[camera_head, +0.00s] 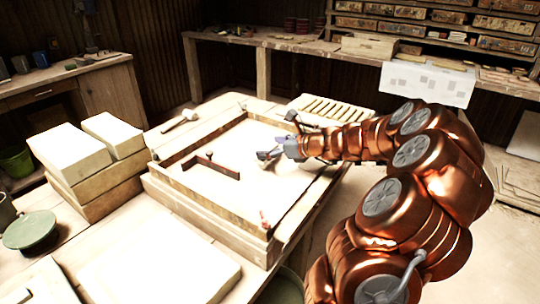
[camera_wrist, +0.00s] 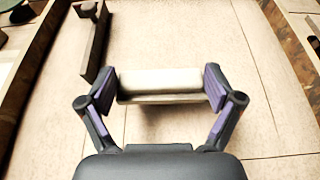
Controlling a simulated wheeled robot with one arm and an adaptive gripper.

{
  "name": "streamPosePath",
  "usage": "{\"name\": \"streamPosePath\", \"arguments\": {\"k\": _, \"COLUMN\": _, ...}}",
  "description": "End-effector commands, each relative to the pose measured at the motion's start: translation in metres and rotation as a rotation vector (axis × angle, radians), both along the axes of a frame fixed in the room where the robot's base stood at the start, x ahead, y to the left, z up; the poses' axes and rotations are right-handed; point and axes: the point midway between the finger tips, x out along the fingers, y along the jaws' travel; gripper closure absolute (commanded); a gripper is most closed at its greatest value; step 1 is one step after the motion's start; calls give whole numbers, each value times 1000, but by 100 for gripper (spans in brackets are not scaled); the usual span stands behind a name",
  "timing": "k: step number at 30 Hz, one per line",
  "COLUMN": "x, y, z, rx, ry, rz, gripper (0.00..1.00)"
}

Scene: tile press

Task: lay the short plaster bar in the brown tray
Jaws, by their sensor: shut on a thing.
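My gripper (camera_head: 270,154) is over the pale floor of a wooden-framed box in the head view. In the wrist view my gripper (camera_wrist: 160,88) is shut on the short plaster bar (camera_wrist: 160,84), a whitish block lying crosswise between the purple finger pads. The bar cannot be made out against the bright floor in the head view. The wooden-framed box (camera_head: 208,208) has brown walls; I cannot tell whether it is the brown tray. The gap between the bar and the floor is unclear.
A mallet (camera_head: 180,120) lies behind the box. White blocks (camera_head: 70,152) are stacked at left. A slatted rack (camera_head: 330,109) is behind.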

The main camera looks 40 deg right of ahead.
Motion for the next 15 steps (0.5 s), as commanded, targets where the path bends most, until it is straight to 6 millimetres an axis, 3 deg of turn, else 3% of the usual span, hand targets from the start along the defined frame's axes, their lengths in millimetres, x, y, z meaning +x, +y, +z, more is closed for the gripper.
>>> {"name": "streamPosePath", "arguments": {"k": 6, "x": 8, "y": -3, "z": -1, "rx": 0, "ry": 0, "rz": 4, "gripper": 46}}
{"name": "streamPosePath", "arguments": {"k": 15, "x": 8, "y": -3, "z": -36, "rx": 2, "ry": 0, "rz": 2, "gripper": 46}}
